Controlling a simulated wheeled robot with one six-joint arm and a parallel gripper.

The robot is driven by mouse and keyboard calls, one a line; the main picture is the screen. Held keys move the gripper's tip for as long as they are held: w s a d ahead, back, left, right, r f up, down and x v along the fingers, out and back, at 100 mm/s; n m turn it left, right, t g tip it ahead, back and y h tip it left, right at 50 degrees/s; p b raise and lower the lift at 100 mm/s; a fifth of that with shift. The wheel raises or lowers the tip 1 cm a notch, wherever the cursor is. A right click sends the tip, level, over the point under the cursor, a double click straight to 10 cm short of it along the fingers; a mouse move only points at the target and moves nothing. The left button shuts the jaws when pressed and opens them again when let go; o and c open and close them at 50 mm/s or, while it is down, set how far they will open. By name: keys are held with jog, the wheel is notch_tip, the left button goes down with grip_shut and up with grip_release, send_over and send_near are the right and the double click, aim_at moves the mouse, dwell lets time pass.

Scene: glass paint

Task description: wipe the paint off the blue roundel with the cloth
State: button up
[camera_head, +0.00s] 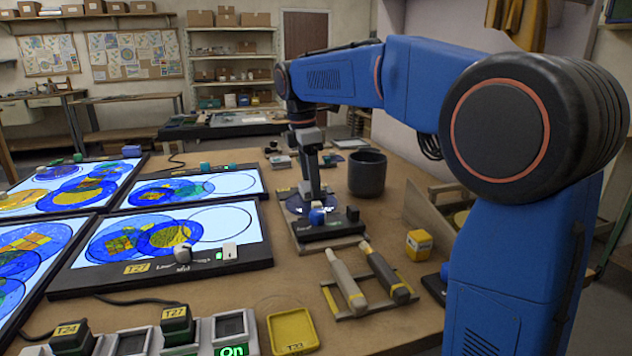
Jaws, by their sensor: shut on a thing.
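The blue roundel (297,205) is a dark blue disc lying on a small lit panel at the middle of the table. My gripper (312,192) points straight down over the roundel and covers part of it. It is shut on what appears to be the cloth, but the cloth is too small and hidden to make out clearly. I cannot tell whether it touches the glass. Paint on the roundel cannot be made out.
A dark cup (367,173) stands just right of my gripper. Two thick pens (347,280) lie on a rack in front. Lit panels (165,238) with blue and yellow glass fill the left side.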

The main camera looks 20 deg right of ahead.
aim_at(299, 196)
jog(key=shift+a, duration=1.8)
jog(key=shift+d, duration=2.25)
jog(key=shift+r, duration=0.1)
jog(key=shift+r, duration=2.45)
